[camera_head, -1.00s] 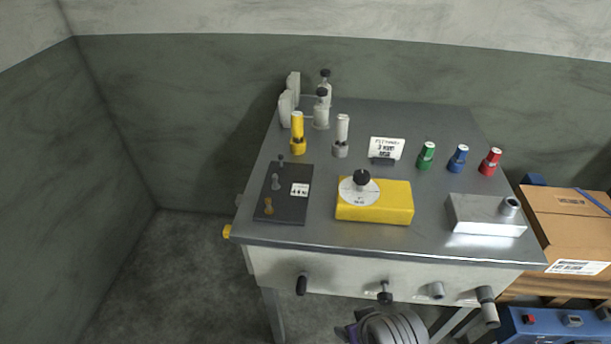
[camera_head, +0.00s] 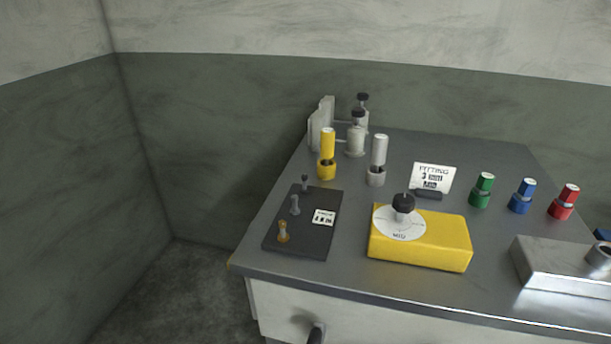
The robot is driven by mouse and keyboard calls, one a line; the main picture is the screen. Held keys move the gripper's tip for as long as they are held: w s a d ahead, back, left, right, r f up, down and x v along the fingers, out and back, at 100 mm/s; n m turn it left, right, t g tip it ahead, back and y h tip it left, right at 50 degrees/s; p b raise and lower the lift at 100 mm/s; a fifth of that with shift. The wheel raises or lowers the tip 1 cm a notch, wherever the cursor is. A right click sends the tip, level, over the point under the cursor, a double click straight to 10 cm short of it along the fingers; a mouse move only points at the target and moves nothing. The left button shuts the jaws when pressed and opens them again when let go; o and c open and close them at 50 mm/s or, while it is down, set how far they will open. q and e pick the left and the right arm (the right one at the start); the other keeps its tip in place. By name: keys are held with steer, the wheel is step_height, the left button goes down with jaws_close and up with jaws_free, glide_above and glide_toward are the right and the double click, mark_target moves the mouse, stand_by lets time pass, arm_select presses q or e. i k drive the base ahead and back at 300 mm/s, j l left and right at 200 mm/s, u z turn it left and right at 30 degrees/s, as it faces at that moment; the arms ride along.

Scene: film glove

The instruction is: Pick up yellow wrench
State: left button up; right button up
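A yellow upright tool (camera_head: 327,153), a cylinder on a wider yellow base, stands at the back left of the grey table; it is the only yellow tool of this kind in view and seems to be the yellow wrench. A similar grey-white one (camera_head: 377,160) stands just right of it, a small gap apart. Nothing touches the yellow one or hides it. Neither of my grippers is in view.
The grey table (camera_head: 345,275) also holds a dark plate with pegs (camera_head: 305,240), a yellow box with a dial (camera_head: 420,242), a white label card (camera_head: 433,177), green (camera_head: 482,190), blue (camera_head: 522,196) and red (camera_head: 564,202) tools, and a metal block (camera_head: 560,272). Walls stand behind and left.

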mark_target(327, 140)
steer(key=u, duration=0.5)
steer(key=j+u, duration=0.35)
steer(key=i+j+u, duration=0.15)
steer(key=j+u, duration=0.2)
steer(key=i+j+z, duration=0.25)
steer(key=i, duration=0.3)
steer(key=i+j+z, duration=0.2)
steer(key=i+j, duration=0.2)
steer(key=i, duration=0.15)
steer(key=i+z, duration=0.15)
steer(key=z, duration=0.25)
steer(key=i+z, duration=0.15)
steer(key=z, duration=0.25)
steer(key=i+j+z, duration=0.1)
steer(key=z, duration=0.35)
steer(key=i+j+z, duration=0.1)
steer(key=z, duration=0.3)
steer(key=i+j+z, duration=0.1)
steer(key=z, duration=0.3)
steer(key=i+j+z, duration=0.15)
steer(key=z, duration=0.25)
steer(key=i+j+z, duration=0.2)
steer(key=z, duration=0.2)
steer(key=i+j+z, duration=0.1)
steer(key=j+z, duration=0.15)
steer(key=z, duration=0.15)
